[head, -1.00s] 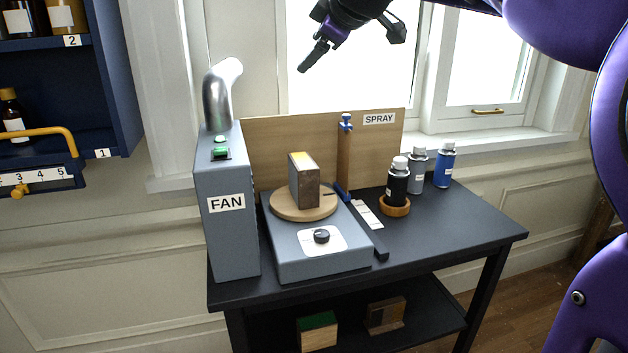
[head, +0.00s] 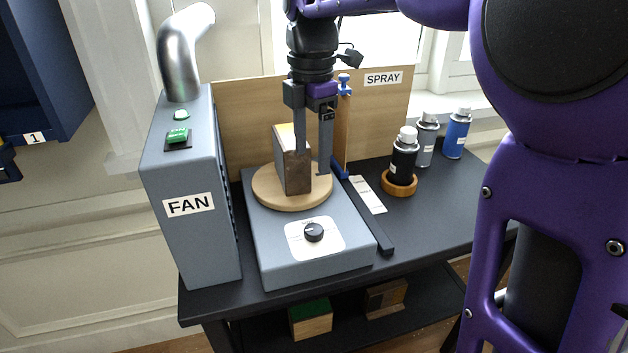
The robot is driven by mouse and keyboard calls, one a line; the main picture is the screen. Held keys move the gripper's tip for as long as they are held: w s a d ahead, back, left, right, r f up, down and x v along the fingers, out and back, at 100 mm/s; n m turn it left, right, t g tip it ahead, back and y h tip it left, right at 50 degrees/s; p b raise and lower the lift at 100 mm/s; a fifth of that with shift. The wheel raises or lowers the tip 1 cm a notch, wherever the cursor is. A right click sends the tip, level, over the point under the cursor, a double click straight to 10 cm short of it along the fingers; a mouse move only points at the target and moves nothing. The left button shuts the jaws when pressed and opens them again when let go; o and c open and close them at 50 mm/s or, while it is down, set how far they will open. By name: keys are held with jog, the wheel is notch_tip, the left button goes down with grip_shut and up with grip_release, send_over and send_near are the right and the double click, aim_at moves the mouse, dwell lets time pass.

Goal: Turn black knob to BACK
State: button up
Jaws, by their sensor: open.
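The black knob (head: 313,232) sits on a white plate (head: 330,246) on the front top of the grey turntable base (head: 280,270). The lettering around the knob is too small to read. Behind it, a brown block with a yellowish top (head: 296,174) stands on the round wooden turntable (head: 275,198). My gripper (head: 312,165) points down with its fingers spread. Its fingers are over the turntable, beside and partly in front of the block, behind and above the knob. I cannot tell whether they touch the block. The knob is fully in view.
The grey FAN box (head: 190,240) with a green switch (head: 178,134) stands left of the base. A black bar (head: 372,222) lies to its right. The wooden SPRAY board (head: 240,125) closes the back.

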aim_at(312, 230)
notch_tip(312, 230, down, 18)
jog(key=b, duration=0.3)
jog(key=shift+s+r+b, duration=0.1)
jog(key=shift+r+b, duration=0.15)
jog(key=shift+b, duration=0.05)
grip_shut()
